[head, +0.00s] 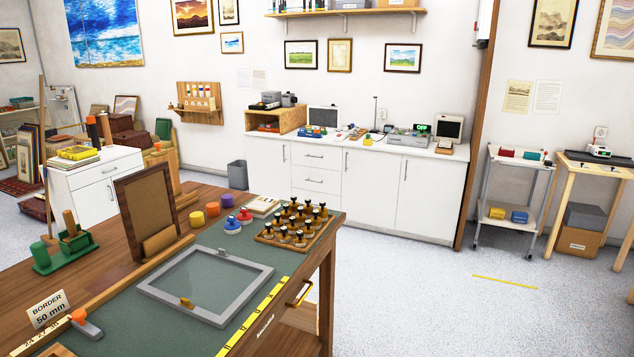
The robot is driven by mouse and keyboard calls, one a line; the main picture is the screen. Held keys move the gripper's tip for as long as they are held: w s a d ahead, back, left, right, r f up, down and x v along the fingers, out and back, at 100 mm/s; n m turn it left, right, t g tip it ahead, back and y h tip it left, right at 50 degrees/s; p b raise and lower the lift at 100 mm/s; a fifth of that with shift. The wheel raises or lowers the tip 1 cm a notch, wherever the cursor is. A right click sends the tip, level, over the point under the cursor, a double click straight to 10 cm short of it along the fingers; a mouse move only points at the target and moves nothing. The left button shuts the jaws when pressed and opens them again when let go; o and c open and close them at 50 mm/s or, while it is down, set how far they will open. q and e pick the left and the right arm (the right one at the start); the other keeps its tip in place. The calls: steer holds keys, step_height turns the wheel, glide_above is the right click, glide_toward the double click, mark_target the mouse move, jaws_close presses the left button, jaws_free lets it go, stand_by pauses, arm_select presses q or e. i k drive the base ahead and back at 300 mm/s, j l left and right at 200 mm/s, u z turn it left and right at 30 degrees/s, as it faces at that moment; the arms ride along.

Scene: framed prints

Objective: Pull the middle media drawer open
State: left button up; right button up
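A white counter cabinet (395,205) stands against the back wall. It has a stack of drawers between its doors. An upper drawer (327,161) and a middle drawer (328,184) each have a thin horizontal handle, and a lower front (315,197) shows beneath them. All of these look closed, flush with the cabinet. I see no label marking them as media drawers. Neither of my grippers is in view.
A wooden workbench (100,268) with a green mat, grey frame and bottle tray fills the near left. A grey bin (237,175) stands left of the cabinet. A white cart (513,190) stands right. Floor (420,290) between bench and cabinet is clear.

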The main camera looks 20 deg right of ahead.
mark_target(328, 181)
steer(key=i+l+z, duration=0.85)
steer(key=i+l, duration=0.2)
steer(key=i+l+z, duration=0.25)
steer(key=i+z, duration=0.2)
steer(key=i, duration=0.2)
steer(key=i+z, duration=0.1)
steer(key=i, duration=1.3)
steer(key=i+u, duration=0.2)
steer(key=i, duration=0.5)
steer(key=i+l+u, duration=0.15)
steer(key=i, duration=0.5)
steer(key=i+j+u, duration=0.25)
steer(key=i, duration=0.45)
steer(key=i+j+u, duration=0.25)
steer(key=i, duration=0.5)
steer(key=i+j+z, duration=0.1)
steer(key=i+j, duration=0.5)
